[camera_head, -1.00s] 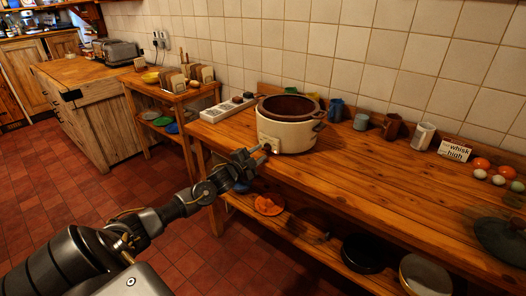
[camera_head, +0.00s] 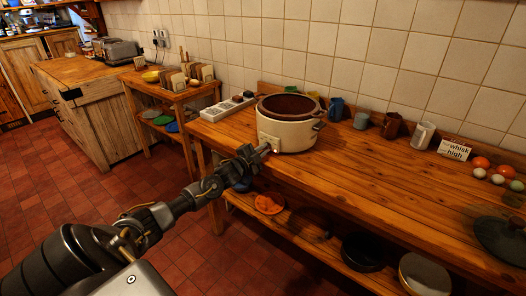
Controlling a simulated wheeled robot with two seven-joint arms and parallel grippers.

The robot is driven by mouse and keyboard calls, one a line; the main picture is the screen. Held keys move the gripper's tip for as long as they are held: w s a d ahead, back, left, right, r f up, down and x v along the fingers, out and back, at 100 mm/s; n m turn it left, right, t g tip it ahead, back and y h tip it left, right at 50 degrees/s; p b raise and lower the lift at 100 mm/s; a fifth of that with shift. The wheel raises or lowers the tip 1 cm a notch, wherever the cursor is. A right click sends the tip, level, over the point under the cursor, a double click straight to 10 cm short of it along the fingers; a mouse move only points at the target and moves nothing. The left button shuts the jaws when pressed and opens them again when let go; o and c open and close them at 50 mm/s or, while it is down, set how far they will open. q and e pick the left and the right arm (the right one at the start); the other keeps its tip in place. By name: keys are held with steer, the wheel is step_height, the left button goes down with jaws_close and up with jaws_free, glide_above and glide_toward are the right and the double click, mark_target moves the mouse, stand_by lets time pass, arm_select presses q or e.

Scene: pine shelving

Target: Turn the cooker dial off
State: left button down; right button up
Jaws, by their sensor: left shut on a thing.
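The cooker (camera_head: 290,136) is a cream round pot with a dark brown inner bowl, standing on the wooden table against the tiled wall. A pale control panel is on its front, at the lower left. My left gripper (camera_head: 264,150) reaches up from the lower left to this panel. Its fingertips are at the panel and the jaws are shut on the cooker dial, which the fingers hide. I cannot tell which way the dial points. My right gripper is not in view.
Several mugs, including a blue mug (camera_head: 336,110), stand behind and right of the cooker. A white sign (camera_head: 454,150) and eggs sit farther right. A lower shelf holds an orange cloth-like item (camera_head: 268,204) and dark pans.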

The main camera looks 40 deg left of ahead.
arm_select(q)
steer(key=shift+n, duration=0.3)
steer(key=shift+r+n+p, duration=0.15)
steer(key=shift+n+p, duration=0.6)
steer(key=shift+n, duration=0.15)
steer(key=n+p, duration=0.1)
steer(key=n, duration=0.1)
steer(key=shift+n, duration=0.4)
steer(key=n+p, duration=0.3)
steer(key=n, duration=0.3)
steer(key=shift+a, duration=0.15)
steer(key=n+p, duration=0.2)
steer(key=n, duration=0.3)
steer(key=shift+a+n, duration=0.1)
steer(key=shift+n, duration=0.3)
steer(key=n+p, duration=0.2)
steer(key=n, duration=0.2)
steer(key=shift+a+n, duration=0.1)
steer(key=shift+n, duration=0.6)
